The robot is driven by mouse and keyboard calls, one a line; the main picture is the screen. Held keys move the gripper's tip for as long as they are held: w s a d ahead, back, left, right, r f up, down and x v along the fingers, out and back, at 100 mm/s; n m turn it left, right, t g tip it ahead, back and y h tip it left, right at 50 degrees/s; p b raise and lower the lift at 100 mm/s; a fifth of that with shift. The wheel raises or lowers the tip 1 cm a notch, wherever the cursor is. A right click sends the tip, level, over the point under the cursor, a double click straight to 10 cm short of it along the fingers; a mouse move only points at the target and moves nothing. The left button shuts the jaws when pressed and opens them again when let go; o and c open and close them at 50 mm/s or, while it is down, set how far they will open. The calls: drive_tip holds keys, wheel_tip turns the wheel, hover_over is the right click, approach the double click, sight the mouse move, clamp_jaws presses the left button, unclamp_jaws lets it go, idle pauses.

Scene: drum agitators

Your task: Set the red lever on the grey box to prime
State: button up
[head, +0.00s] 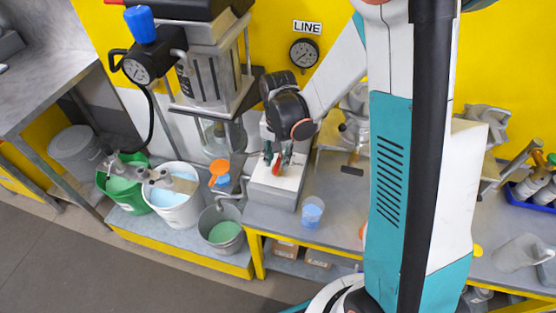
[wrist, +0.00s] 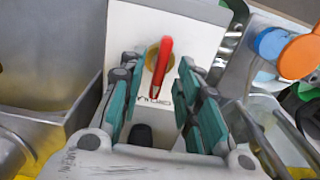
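The grey box (head: 271,195) stands on the bench with a pale top plate, which also shows in the wrist view (wrist: 188,30). The red lever (wrist: 162,66) rises from a brass-coloured round mount on this plate; it also shows in the head view (head: 277,168). Small dark lettering lies on the plate by the lever, too blurred to read surely. My gripper (wrist: 158,72) is open over the plate, with teal finger pads on both sides of the lever and gaps between. In the head view, my gripper (head: 278,157) partly hides the lever.
A clear cup with blue liquid (head: 312,212) stands close on the right. A machine with a gauge (head: 138,70) rises behind left. A blue crate (head: 540,188) stands far right.

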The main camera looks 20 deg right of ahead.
drive_tip(key=shift+f, duration=0.35)
drive_tip(key=shift+c, duration=0.6)
clamp_jaws()
drive_tip(key=shift+n, duration=0.3)
drive_tip(key=n+b, duration=0.1)
drive_tip(key=n, duration=0.3)
drive_tip(key=shift+n+b, duration=0.65)
drive_tip(key=shift+n, duration=1.55)
